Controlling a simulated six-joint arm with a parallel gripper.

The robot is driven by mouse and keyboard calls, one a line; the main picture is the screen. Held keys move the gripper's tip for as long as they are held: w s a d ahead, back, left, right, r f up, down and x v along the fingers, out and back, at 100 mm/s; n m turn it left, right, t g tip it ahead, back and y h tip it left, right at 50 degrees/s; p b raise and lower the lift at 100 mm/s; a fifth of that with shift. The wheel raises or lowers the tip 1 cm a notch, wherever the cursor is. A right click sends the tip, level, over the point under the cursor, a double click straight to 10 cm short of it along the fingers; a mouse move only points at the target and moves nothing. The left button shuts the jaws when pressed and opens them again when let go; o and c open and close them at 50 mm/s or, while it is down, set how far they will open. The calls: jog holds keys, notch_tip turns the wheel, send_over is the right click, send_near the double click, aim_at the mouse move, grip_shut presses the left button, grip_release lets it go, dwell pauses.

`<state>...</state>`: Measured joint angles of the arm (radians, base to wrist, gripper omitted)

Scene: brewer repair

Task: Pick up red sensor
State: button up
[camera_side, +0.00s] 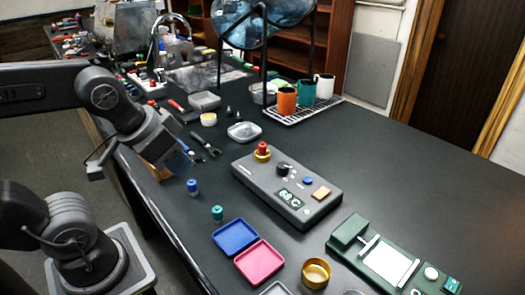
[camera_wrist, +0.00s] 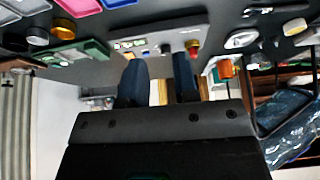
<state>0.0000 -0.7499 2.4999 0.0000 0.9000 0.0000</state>
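The red sensor (camera_side: 263,147) stands upright in a gold ring at the far left end of the grey control box (camera_side: 285,187). In the wrist view the picture is upside down, and the red sensor (camera_wrist: 192,45) shows small, close to the right finger's tip in the picture. My gripper (camera_side: 203,155) is to the left of the control box, above the table and apart from the sensor. In the wrist view my gripper (camera_wrist: 158,75) has its two blue-dark fingers apart with nothing between them.
A blue sensor (camera_side: 193,187) and a teal sensor (camera_side: 217,213) stand on the table. Blue (camera_side: 235,238) and pink (camera_side: 259,264) trays lie in front. A green scale (camera_side: 390,262) is at right. Cups, including an orange one (camera_side: 286,101), stand on a rack behind.

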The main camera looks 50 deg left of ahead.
jog(key=o, duration=0.5)
jog(key=w+a+r+n+g, duration=0.1)
jog(key=w+r+n+g, duration=0.15)
jog(key=w+n, duration=0.35)
jog(key=w+a+r+n+g, duration=0.1)
jog(key=w+a+r+n, duration=0.15)
jog(key=w+n, duration=0.35)
jog(key=n+g, duration=0.2)
jog(key=n, duration=0.7)
send_over(262, 145)
notch_tip(262, 145, down, 3)
notch_tip(262, 145, down, 14)
jog(key=shift+w+r, duration=0.1)
